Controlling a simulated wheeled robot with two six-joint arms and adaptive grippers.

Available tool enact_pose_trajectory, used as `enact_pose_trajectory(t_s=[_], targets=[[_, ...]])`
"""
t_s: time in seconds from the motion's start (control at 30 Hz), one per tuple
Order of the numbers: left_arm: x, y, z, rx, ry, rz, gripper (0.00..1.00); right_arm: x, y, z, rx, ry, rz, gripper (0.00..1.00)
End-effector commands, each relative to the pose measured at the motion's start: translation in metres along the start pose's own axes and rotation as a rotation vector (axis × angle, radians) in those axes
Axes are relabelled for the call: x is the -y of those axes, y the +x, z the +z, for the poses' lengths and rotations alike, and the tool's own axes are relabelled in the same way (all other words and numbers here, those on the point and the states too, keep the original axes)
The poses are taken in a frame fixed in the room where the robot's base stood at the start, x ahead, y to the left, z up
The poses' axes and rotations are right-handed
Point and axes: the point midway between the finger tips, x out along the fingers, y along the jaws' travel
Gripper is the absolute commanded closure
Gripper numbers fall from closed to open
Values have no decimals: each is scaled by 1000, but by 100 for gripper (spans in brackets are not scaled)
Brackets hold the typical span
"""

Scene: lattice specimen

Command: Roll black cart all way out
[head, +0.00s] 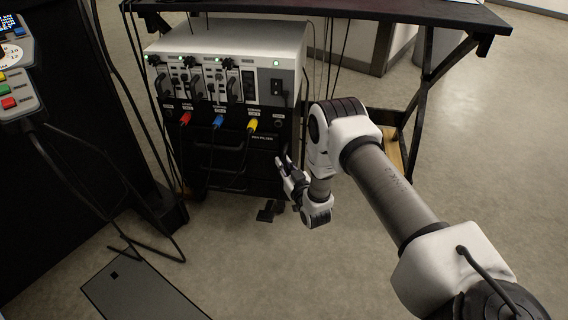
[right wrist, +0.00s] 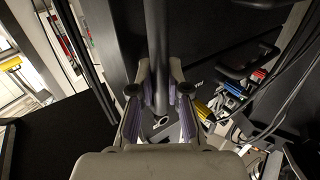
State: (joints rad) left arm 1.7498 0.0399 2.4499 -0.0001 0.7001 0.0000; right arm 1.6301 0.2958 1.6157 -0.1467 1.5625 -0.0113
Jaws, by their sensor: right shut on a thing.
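The black cart (head: 222,158) stands under the dark table in the head view, with a grey-white instrument box (head: 228,45) on top. Red, blue and yellow plugs sit in its front panel. My right gripper (head: 287,172) is at the cart's lower right front edge. In the right wrist view, the right gripper (right wrist: 160,92) is shut on a dark upright bar (right wrist: 157,40), which looks like part of the cart. The exact contact is hidden in the head view. My left gripper does not show.
The dark table (head: 340,10) stands over the cart, with angled legs at right. Black cables hang around the cart. A dark cabinet stands at left, with a grey flat panel (head: 140,290) on the floor. The floor (head: 250,280) in front of the cart is largely clear.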

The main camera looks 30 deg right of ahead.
Motion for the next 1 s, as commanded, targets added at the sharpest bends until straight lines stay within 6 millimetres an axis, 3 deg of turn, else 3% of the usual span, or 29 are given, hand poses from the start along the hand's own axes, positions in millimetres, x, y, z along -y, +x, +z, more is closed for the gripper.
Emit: enact_pose_trajectory(t_s=[0.03,0.1,0.13,0.53,1.0], targets=[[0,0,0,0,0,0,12,4,-4,5,13,0,-9,100],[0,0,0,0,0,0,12,4,-4,5,15,0,-10,67],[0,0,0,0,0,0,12,4,-4,5,14,0,-10,59],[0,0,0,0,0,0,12,2,-11,3,9,1,-6,59],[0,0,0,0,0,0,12,2,-114,3,12,1,-7,59]])
